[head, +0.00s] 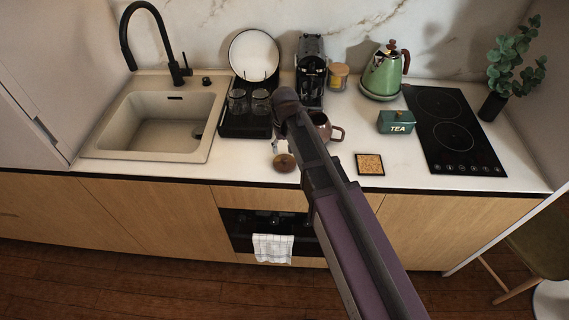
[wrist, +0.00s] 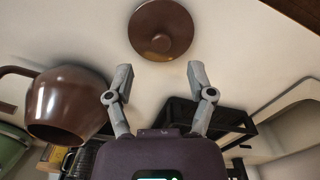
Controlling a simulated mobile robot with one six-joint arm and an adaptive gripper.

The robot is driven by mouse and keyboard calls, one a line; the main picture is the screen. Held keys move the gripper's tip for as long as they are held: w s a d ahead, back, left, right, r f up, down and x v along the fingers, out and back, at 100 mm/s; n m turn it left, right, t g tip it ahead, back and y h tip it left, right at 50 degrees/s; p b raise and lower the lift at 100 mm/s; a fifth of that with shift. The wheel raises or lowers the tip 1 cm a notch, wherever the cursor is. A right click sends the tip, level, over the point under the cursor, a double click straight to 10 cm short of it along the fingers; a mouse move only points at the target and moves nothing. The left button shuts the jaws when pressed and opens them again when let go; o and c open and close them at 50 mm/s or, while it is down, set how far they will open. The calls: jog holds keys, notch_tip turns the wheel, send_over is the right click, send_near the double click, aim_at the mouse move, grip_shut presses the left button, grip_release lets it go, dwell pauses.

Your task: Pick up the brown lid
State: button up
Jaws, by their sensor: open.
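The brown lid (wrist: 161,28) is round with a small knob and lies on the white counter. It shows at the top middle of the wrist view, beyond my open fingertips and between their lines. In the head view the lid (head: 285,162) lies near the counter's front edge. My gripper (wrist: 158,76) is open, with nothing between its fingers. In the head view my arm hides most of the gripper. The brown pot (wrist: 68,103) stands beside my left finger in the wrist view; it also shows behind my arm in the head view (head: 323,128).
A black dish rack (head: 243,124) with glasses and a plate stands behind and left of the lid. A coaster (head: 369,164) and green tea tin (head: 396,122) lie to the right. The sink (head: 150,125) is at the left, the black cooktop (head: 440,110) at the right.

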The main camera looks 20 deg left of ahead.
aim_at(284, 158)
jog(key=shift+f, duration=0.1)
jog(key=shift+s+f+b, duration=0.15)
jog(key=shift+f+b, duration=2.4)
jog(key=shift+b, duration=0.1)
grip_shut()
